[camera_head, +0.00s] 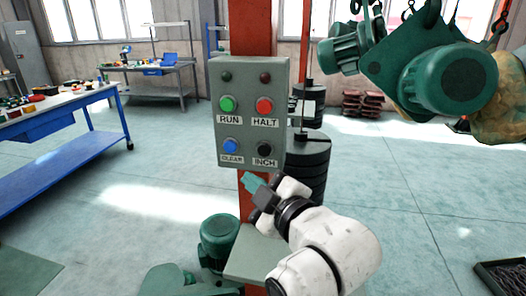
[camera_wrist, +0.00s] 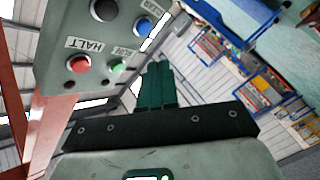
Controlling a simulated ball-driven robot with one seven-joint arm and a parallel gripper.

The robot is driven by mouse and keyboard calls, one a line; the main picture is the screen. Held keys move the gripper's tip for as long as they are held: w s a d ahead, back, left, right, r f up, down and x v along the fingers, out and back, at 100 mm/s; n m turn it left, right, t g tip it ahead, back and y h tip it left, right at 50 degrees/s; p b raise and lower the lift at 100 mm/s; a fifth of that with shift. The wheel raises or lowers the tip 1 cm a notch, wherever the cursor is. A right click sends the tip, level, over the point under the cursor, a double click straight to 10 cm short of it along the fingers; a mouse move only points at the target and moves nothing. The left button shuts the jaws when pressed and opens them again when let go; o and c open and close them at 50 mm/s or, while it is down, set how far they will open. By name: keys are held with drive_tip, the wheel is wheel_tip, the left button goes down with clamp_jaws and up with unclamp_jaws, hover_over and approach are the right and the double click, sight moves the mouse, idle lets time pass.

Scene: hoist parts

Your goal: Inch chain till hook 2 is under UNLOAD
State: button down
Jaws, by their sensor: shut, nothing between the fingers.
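A grey control box (camera_head: 251,140) is fixed on a red column. It carries a green RUN button (camera_head: 227,104), a red HALT button (camera_head: 264,106), a blue CLEAR button (camera_head: 231,146) and a black INCH button (camera_head: 264,149). My gripper (camera_head: 250,181) is shut and empty, just below the box's lower edge and left of INCH, apart from every button. In the wrist view my closed green fingers (camera_wrist: 156,84) are beside the box; the black INCH button (camera_wrist: 103,9) is at the top. A green motor part (camera_head: 450,80) hangs at upper right on chains and hooks. No hook number or UNLOAD sign is readable.
A stack of dark discs (camera_head: 308,165) stands behind the column. A green motor (camera_head: 219,238) is low by its base. A blue workbench (camera_head: 60,115) is at left, and a dark bin (camera_head: 503,275) at lower right. The floor between is clear.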

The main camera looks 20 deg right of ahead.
sight(264, 150)
drive_tip(key=w+d, duration=0.5)
drive_tip(key=w, duration=0.1)
drive_tip(key=shift+w, duration=0.4)
idle(1.9)
drive_tip(key=shift+w+d, duration=0.25)
drive_tip(key=shift+w, duration=0.05)
